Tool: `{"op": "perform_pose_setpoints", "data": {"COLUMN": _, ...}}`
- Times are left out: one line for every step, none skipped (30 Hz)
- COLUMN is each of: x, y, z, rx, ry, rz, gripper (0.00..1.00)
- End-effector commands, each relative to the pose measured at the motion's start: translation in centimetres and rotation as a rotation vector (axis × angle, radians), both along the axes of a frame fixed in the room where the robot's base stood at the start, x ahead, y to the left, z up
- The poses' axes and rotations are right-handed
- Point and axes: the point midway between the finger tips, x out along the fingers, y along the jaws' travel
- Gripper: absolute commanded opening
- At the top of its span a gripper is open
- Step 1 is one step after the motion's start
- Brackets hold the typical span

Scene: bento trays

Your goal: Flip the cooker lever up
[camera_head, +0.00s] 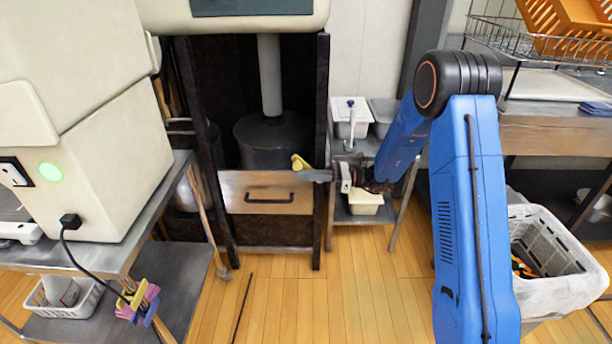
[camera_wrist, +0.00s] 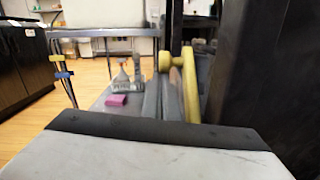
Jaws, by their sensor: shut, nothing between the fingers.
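The cooker lever (camera_head: 300,162) is yellow and sits at the front right post of the dark cooker frame. In the wrist view the yellow lever (camera_wrist: 190,88) shows as a bar with a rounded knob at its upper end, close beside the grey fingers. My gripper (camera_head: 318,175) is shut and empty, its fingertips pointing left just below and right of the lever. In the wrist view my gripper (camera_wrist: 163,105) lies just left of the yellow bar. I cannot tell whether they touch.
The dark cooker frame (camera_head: 321,120) stands beside my gripper, with a drawer (camera_head: 266,193) below. A metal shelf (camera_head: 371,146) with white containers is behind my arm. A white crate (camera_head: 560,290) stands at the right. The wooden floor in front is mostly clear.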

Motion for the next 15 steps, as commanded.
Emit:
{"op": "perform_pose_setpoints", "data": {"x": 0.0, "y": 0.0, "z": 0.0, "rx": 0.000, "ry": 0.000, "rz": 0.000, "gripper": 0.00}}
{"op": "perform_pose_setpoints", "data": {"x": 0.0, "y": 0.0, "z": 0.0, "rx": 0.000, "ry": 0.000, "rz": 0.000, "gripper": 0.00}}
{"op": "perform_pose_setpoints", "data": {"x": 0.0, "y": -0.1, "z": 0.0, "rx": 0.000, "ry": 0.000, "rz": 0.000, "gripper": 0.00}}
{"op": "perform_pose_setpoints", "data": {"x": 0.0, "y": -0.2, "z": 0.0, "rx": 0.000, "ry": 0.000, "rz": -0.001, "gripper": 0.00}}
{"op": "perform_pose_setpoints", "data": {"x": 0.0, "y": -0.3, "z": 0.0, "rx": 0.000, "ry": 0.000, "rz": -0.001, "gripper": 0.00}}
{"op": "perform_pose_setpoints", "data": {"x": 0.0, "y": -0.6, "z": 0.0, "rx": 0.000, "ry": 0.000, "rz": -0.001, "gripper": 0.00}}
{"op": "perform_pose_setpoints", "data": {"x": 0.0, "y": -0.9, "z": 0.0, "rx": 0.000, "ry": 0.000, "rz": -0.001, "gripper": 0.00}}
{"op": "perform_pose_setpoints", "data": {"x": 0.0, "y": -1.2, "z": 0.0, "rx": 0.000, "ry": 0.000, "rz": -0.001, "gripper": 0.00}}
{"op": "perform_pose_setpoints", "data": {"x": -0.1, "y": -1.8, "z": -0.1, "rx": 0.000, "ry": 0.000, "rz": -0.001, "gripper": 0.00}}
{"op": "perform_pose_setpoints", "data": {"x": -0.1, "y": -2.3, "z": -0.1, "rx": 0.001, "ry": 0.000, "rz": -0.002, "gripper": 0.00}}
{"op": "perform_pose_setpoints", "data": {"x": -0.1, "y": -2.8, "z": -0.1, "rx": 0.001, "ry": 0.000, "rz": -0.003, "gripper": 0.00}}
{"op": "perform_pose_setpoints", "data": {"x": -0.2, "y": -3.6, "z": -0.1, "rx": 0.001, "ry": 0.000, "rz": -0.002, "gripper": 0.00}}
{"op": "perform_pose_setpoints", "data": {"x": -0.2, "y": -4.2, "z": -0.2, "rx": 0.000, "ry": 0.000, "rz": -0.003, "gripper": 0.00}}
{"op": "perform_pose_setpoints", "data": {"x": -0.2, "y": -4.8, "z": -0.2, "rx": 0.000, "ry": 0.000, "rz": -0.004, "gripper": 0.00}}
{"op": "perform_pose_setpoints", "data": {"x": -0.3, "y": -5.6, "z": -0.3, "rx": -0.001, "ry": 0.000, "rz": -0.004, "gripper": 0.00}}
